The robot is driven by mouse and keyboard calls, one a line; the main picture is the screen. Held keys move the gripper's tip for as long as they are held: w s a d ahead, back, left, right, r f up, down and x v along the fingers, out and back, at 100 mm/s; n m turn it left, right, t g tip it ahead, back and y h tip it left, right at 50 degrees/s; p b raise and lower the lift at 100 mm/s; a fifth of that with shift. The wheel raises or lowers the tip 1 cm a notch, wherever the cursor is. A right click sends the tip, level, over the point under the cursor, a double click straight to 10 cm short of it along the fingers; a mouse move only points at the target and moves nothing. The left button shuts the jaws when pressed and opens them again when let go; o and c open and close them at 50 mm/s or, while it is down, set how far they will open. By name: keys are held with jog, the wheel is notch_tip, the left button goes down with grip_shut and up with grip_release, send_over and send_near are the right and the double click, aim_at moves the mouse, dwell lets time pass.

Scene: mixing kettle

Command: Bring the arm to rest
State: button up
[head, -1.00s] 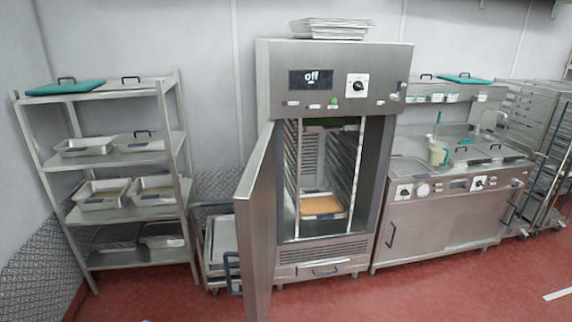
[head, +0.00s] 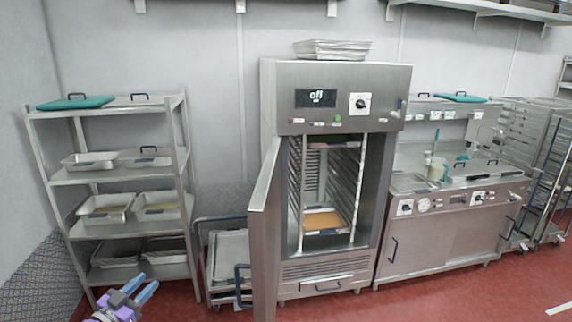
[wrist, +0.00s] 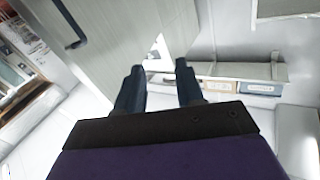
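My gripper (head: 138,291) shows at the lower left of the head view, with blue fingers spread apart. In the wrist view my gripper (wrist: 160,84) also shows two dark fingers with a clear gap and nothing between them. It is in front of the steel shelf rack (head: 142,213), and apart from the open cabinet door (head: 265,235).
The tall steel cabinet (head: 335,83) reads "off"; its door stands open and a tray with orange-brown contents (head: 322,220) lies inside. A low trolley (head: 228,262) stands between rack and cabinet. A kettle counter (head: 430,235) is at right. The red floor (head: 440,298) in front is clear.

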jog(key=w+d+r+n+y, duration=0.35)
jog(key=w+r+y, duration=0.2)
jog(key=r, duration=0.35)
jog(key=w+d+r+n+y, duration=0.3)
jog(key=w+d+r+y, duration=0.25)
jog(key=r, duration=0.35)
jog(key=s+d+r+n+g+y, duration=0.1)
jog(key=s+d+n+g, duration=0.15)
jog(key=d, duration=0.35)
jog(key=s+d+f+m+g+h, duration=0.1)
jog(key=s+d+f+g, duration=0.3)
jog(key=s+d, duration=0.9)
jog(key=s+d+f+m+g+h, duration=0.1)
jog(key=s+d+f+g+h, duration=0.2)
jog(key=s+d, duration=1)
jog(key=s+d+f+m+g+h, duration=0.1)
jog(key=s+d+f+g, duration=0.6)
jog(key=s+d, duration=0.6)
jog(key=s+g, duration=0.2)
jog(key=s, duration=0.8)
jog(key=shift+s+h, duration=0.3)
jog(key=shift+h, duration=0.1)
